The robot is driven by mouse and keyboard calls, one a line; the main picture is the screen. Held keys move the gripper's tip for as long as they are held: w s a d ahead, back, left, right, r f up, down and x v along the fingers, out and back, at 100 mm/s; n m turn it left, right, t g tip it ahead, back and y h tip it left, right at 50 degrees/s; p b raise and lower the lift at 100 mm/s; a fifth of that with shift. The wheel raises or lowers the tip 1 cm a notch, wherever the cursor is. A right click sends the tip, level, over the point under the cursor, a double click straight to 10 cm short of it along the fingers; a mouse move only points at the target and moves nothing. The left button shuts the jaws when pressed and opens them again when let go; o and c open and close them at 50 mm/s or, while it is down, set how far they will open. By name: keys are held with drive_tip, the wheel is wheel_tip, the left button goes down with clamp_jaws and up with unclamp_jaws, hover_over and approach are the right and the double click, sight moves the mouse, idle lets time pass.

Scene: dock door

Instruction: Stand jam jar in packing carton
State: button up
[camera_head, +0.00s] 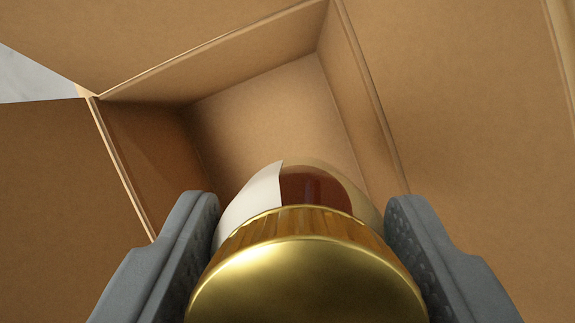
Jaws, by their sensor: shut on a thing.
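The jam jar (315,190) has a gold lid (306,285), dark red contents and a white label on its left side. My gripper (300,215) is shut on the jar, one grey finger on each side of it. The lid faces the camera and the jar's far end points into the opening of the packing carton (255,115). The carton is brown cardboard with its flaps folded outward. Its visible floor is bare. The jar hides the near part of the carton's inside. I cannot tell how far the jar is above the floor.
Open flaps spread around the opening: one at the upper left (150,30), one at the left (50,190) and a wide one at the right (480,110). The carton's right wall edge (370,85) runs close to the right finger. A pale grey surface (35,80) shows at the far left.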

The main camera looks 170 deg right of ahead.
drive_tip(key=f, duration=1.7)
drive_tip(key=shift+s, duration=0.25)
drive_tip(key=shift+f, duration=0.1)
drive_tip(key=o, duration=1.4)
drive_tip(key=v, duration=1.2)
